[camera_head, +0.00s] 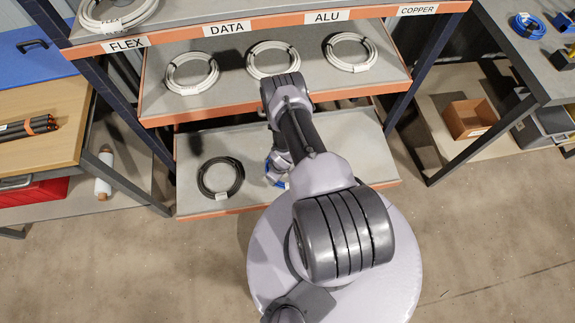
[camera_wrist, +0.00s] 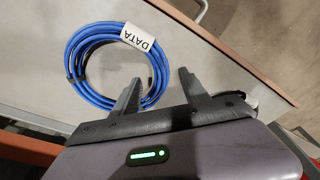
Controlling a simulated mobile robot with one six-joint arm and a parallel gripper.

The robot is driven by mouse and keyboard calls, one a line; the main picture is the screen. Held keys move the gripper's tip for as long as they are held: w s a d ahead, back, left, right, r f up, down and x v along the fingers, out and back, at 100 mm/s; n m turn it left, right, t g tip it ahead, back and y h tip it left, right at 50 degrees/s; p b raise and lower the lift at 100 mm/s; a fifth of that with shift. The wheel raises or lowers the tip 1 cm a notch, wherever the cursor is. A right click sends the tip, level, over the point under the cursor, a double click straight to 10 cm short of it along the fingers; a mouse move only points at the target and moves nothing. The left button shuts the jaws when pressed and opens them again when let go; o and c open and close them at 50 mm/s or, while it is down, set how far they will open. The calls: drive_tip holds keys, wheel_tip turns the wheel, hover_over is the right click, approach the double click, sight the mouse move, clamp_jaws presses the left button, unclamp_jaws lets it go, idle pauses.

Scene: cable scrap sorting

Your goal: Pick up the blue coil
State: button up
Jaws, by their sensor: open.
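The blue coil (camera_wrist: 76,52) lies flat on a grey shelf in the wrist view, with a white tag reading DATA on its upper right. In the head view only a bit of blue (camera_head: 270,166) shows beside my arm on the lowest visible shelf; the arm hides the rest. I cannot tell whether a finger touches the coil.
A black coil (camera_head: 220,178) lies left of my arm on the same shelf (camera_head: 340,155). The shelf above (camera_head: 215,104) holds several white coils. Another blue coil (camera_head: 528,25) lies on the table at right. An orange-brown box (camera_head: 470,120) stands under that table.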

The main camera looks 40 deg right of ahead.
sight(279, 184)
drive_tip(key=f+b, duration=0.1)
drive_tip(key=f, duration=0.1)
drive_tip(key=f+b, duration=0.1)
drive_tip(key=f, duration=0.1)
drive_tip(key=w+f+b, duration=0.1)
drive_tip(key=f+b, duration=0.1)
drive_tip(key=shift+a, duration=0.2)
drive_tip(key=shift+r, duration=0.25)
drive_tip(key=shift+c, duration=0.2)
clamp_jaws()
